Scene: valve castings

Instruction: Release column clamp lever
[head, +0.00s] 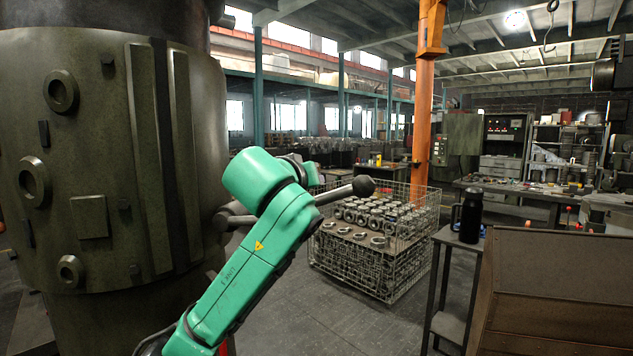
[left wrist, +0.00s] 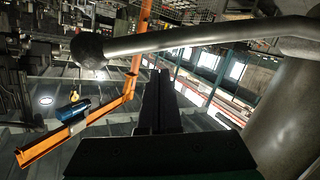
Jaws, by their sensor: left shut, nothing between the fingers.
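The column (head: 85,150) is a thick olive-green drum with bosses at the left of the head view. A clamp lever (head: 335,194) with a dark ball knob shows past my green left arm; its inner part is hidden behind the arm.
A wire crate (head: 400,273) of metal castings stands on the floor beyond my arm. A small stand with a black bottle (head: 471,216) and a brown panelled box (head: 560,290) are at right. Open floor lies between column and crate.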

